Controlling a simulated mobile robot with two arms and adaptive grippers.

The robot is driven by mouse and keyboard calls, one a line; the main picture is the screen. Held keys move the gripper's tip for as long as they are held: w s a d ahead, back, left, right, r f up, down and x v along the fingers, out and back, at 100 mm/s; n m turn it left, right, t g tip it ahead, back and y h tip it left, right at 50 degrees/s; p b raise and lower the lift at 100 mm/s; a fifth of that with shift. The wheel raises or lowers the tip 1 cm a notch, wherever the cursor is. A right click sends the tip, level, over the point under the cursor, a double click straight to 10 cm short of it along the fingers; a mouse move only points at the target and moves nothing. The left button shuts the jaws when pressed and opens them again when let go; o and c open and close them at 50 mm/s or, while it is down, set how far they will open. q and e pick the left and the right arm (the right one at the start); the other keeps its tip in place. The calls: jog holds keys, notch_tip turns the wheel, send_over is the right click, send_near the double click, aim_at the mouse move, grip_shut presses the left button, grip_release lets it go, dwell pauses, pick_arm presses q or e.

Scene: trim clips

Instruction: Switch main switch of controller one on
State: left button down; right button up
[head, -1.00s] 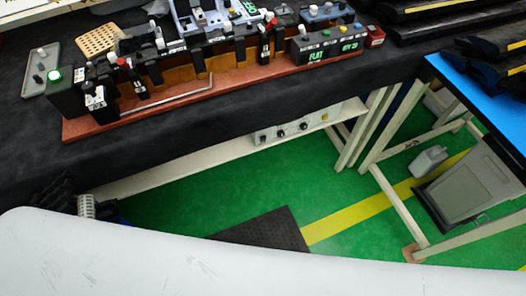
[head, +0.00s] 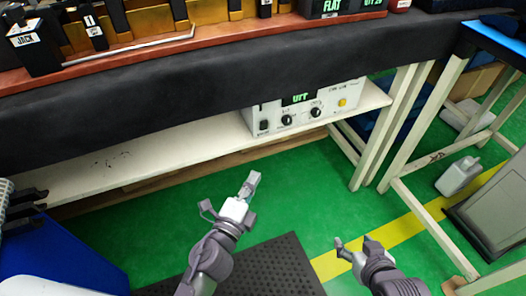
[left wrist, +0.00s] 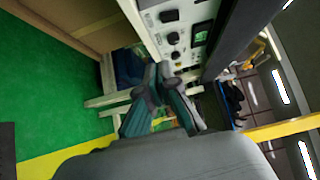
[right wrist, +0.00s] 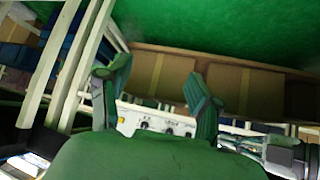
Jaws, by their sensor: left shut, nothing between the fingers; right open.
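A white controller box (head: 305,108) sits on the shelf under the bench. Its front has a lit green display (head: 298,98), black knobs, a yellow button (head: 342,103) and a small black switch (head: 263,127) at the lower left. No number for the controller is readable. My left gripper (head: 250,184) is shut and empty, in front of and below the box, apart from it. The controller panel also shows in the left wrist view (left wrist: 184,49). My right gripper (head: 354,243) is open and empty, lower and to the right. Its wrist view shows the panel (right wrist: 150,123) between and beyond the fingers.
The bench's dark front edge (head: 180,95) overhangs the shelf (head: 130,160). White bench legs (head: 390,130) stand right of the box. A blue bin (head: 60,260) is at lower left, a grey jug (head: 458,176) at right. Green floor is open before the shelf.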

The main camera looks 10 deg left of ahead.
pick_arm(q)
jog(key=shift+s+d+r+m+t+b, duration=0.1)
jog(key=shift+r+m+t+b, duration=0.45)
jog(key=shift+r, duration=0.6)
pick_arm(e)
jog(key=shift+s+r, duration=0.2)
jog(key=shift+r, duration=0.7)
pick_arm(q)
jog(key=p, duration=0.2)
send_near(266, 123)
jog(key=w+d, duration=0.2)
jog(key=d, duration=0.2)
jog(key=shift+w+a+r+p, duration=0.1)
jog(key=shift+w+a, duration=0.2)
jog(key=shift+w, duration=0.4)
jog(key=shift+w+a+p, duration=0.15)
jog(key=shift+w+a, duration=0.2)
jog(key=shift+w, duration=0.4)
jog(key=shift+w+a+p, duration=0.1)
jog(key=shift+w+a, duration=0.2)
jog(key=shift+w, duration=0.4)
pick_arm(e)
jog(key=s+d+f+g+h, duration=0.1)
jog(key=s+d+f+g, duration=0.2)
jog(key=s, duration=0.7)
jog(key=shift+d+f+g, duration=0.15)
jog(key=shift+f+g, duration=0.3)
jog(key=shift+g, duration=0.85)
